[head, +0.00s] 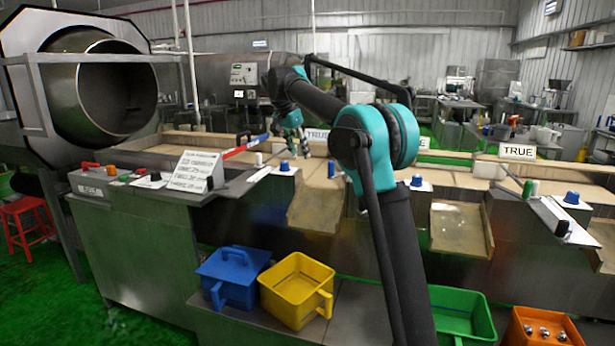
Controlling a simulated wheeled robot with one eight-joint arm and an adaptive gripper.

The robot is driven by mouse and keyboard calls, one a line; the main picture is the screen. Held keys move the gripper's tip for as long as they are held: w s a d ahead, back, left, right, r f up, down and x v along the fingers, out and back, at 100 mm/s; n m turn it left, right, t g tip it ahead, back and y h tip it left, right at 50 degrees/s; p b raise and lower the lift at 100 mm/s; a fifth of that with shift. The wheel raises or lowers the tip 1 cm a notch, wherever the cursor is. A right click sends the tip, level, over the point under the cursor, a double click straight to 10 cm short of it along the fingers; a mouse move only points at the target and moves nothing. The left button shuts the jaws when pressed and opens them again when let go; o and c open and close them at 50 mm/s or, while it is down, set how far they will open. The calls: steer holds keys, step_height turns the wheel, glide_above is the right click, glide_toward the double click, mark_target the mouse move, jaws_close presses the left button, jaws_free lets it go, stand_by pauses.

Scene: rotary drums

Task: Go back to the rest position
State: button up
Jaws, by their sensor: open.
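My arm rises from the lower middle of the head view, bends at a teal elbow and reaches away to the left. My gripper (303,143) hangs at its far end, pointing down over the wooden-topped counter near the white "TRUE" sign.
A large rotary drum (115,85) is at left. A red stool (27,222) stands on the green floor.

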steer(key=s+d+f+n+y, duration=0.2)
steer(key=s+d+f+n, duration=0.2)
steer(key=s+d+f, duration=1.2)
steer(key=s+d+f+n, duration=0.1)
steer(key=s+d+f, duration=0.1)
steer(key=s+f, duration=0.4)
steer(key=s+d+f+n, duration=0.1)
steer(key=s+f, duration=0.5)
steer(key=s, duration=0.6)
steer(key=s+d+f+n+y, duration=0.1)
steer(key=s+d+f+n, duration=0.1)
steer(key=s+f, duration=0.4)
steer(key=s, duration=0.4)
steer(key=shift+d+f+t, duration=0.2)
steer(key=shift+d+t, duration=0.1)
steer(key=shift+t, duration=0.1)
